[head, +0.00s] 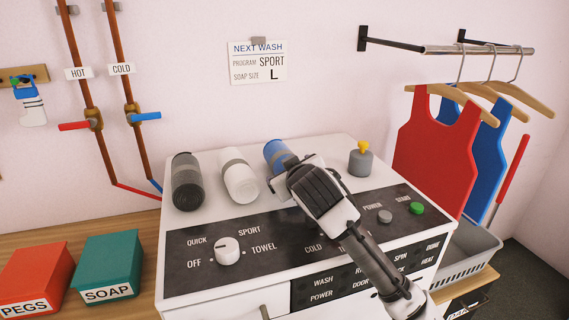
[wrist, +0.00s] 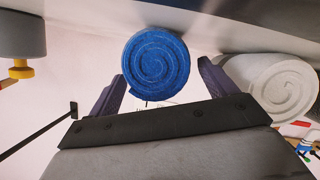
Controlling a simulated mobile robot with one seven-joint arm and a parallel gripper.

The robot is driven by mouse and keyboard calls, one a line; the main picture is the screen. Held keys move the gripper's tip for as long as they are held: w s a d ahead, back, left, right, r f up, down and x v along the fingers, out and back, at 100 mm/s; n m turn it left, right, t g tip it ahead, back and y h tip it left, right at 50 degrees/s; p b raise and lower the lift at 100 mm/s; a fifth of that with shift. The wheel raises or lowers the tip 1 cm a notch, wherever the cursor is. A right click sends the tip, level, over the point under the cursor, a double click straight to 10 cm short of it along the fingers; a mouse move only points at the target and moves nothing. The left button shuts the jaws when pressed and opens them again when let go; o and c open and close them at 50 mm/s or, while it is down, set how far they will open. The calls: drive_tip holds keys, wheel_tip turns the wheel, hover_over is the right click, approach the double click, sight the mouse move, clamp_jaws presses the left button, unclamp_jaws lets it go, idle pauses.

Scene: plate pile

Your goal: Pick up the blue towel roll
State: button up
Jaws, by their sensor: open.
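The blue towel roll (head: 277,152) lies on top of the white washing machine (head: 215,222), at the right end of a row of rolls. My arm and gripper partly hide it in the head view. My gripper (head: 285,178) is in front of its near end. In the wrist view the blue roll's spiral end (wrist: 156,66) faces the camera, between and just beyond the two fingertips of my open gripper (wrist: 160,82). I cannot tell whether the fingers touch it.
A white roll (head: 239,177) lies left of the blue one and also shows in the wrist view (wrist: 284,88). A dark grey roll (head: 187,182) lies further left. A grey pot with a yellow top (head: 360,160) stands to the right. The wall is behind.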

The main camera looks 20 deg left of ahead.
drive_tip(key=c, duration=1.2)
drive_tip(key=shift+o, duration=0.2)
